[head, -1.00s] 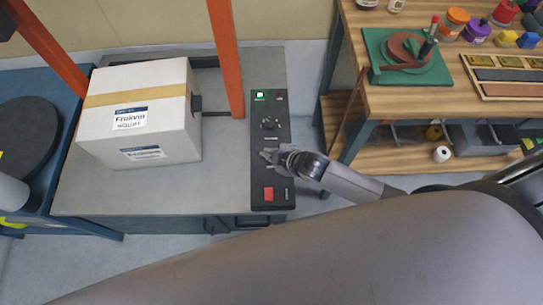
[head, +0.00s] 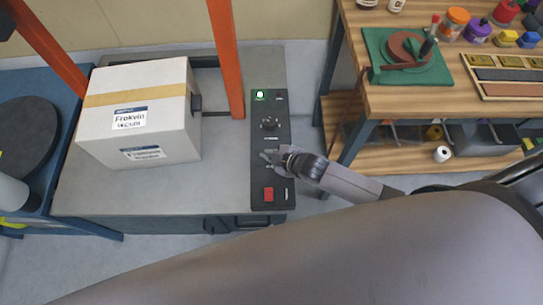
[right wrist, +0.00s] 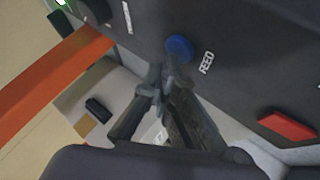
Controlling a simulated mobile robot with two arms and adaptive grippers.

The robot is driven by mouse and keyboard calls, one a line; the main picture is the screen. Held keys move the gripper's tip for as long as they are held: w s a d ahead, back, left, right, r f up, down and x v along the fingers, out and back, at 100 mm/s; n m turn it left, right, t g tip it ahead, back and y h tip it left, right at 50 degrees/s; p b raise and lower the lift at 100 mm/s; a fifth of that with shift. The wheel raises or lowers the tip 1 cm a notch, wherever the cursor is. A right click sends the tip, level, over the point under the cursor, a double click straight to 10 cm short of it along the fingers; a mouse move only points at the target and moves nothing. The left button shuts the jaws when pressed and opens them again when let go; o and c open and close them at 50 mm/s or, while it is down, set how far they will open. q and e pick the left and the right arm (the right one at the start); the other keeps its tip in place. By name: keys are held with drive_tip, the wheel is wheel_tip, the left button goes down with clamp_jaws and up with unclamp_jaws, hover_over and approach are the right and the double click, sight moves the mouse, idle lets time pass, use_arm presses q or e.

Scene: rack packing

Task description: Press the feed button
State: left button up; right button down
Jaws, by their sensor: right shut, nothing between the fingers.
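The black control panel (head: 258,142) runs along the right side of the grey machine table. A blue round button (right wrist: 180,48) beside the label "FEED" shows in the right wrist view; in the head view my gripper hides it. My right gripper (head: 267,157) is shut and empty over the middle of the panel. In the right wrist view its fingertips (right wrist: 164,76) overlap the near edge of the blue button; I cannot tell whether they touch it. My left gripper is not in view.
A red button (head: 269,194) sits nearer on the panel. A dark knob (head: 270,124) and a lit green lamp (head: 260,95) lie farther up. An orange post (head: 226,60) stands left of the panel. A white carton (head: 165,105) is on the table. A wooden workbench (head: 410,100) stands at right.

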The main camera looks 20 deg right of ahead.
drive_tip(key=shift+f, duration=0.45)
idle(0.5)
drive_tip(key=shift+r, duration=0.1)
drive_tip(key=shift+r+p, duration=0.75)
wheel_tip(320, 180, up, 5)
drive_tip(key=p, duration=0.5)
drive_tip(key=shift+r, duration=0.1)
idle(0.4)
idle(0.5)
